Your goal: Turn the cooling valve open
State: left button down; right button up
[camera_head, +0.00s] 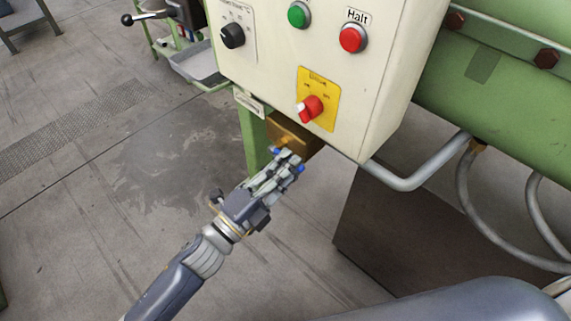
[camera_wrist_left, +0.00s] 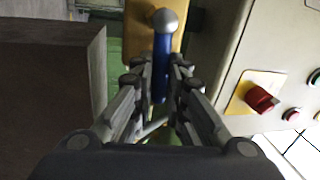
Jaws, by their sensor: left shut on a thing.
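The cooling valve shows as a brass body (camera_head: 293,135) under the control box, beside a green post. In the left wrist view the brass body (camera_wrist_left: 140,28) is at the top, with a blue lever (camera_wrist_left: 161,62) with a rounded grey end in front of it. My left gripper (camera_head: 287,163) reaches up from below to the valve. Its fingers (camera_wrist_left: 160,82) are closed on the blue lever, one on each side. In the head view only small blue bits of the lever show at the fingertips. My right gripper is not in view.
The cream control box (camera_head: 275,70) hangs just above the gripper, with a red rotary switch (camera_head: 311,108) on a yellow plate, a red Halt button (camera_head: 353,38) and a green button (camera_head: 299,14). A grey pipe (camera_head: 420,176) and a brown block (camera_head: 385,235) are at right. Floor at left is clear.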

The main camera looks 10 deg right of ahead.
pick_arm(q)
jog(key=shift+f+m, duration=0.3)
jog(key=shift+m, duration=0.4)
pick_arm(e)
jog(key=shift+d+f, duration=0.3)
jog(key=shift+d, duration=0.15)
pick_arm(q)
jog(key=c, duration=1.6)
grip_release()
jog(key=v, duration=1.2)
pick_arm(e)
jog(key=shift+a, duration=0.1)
pick_arm(q)
jog(key=shift+w+a, duration=0.1)
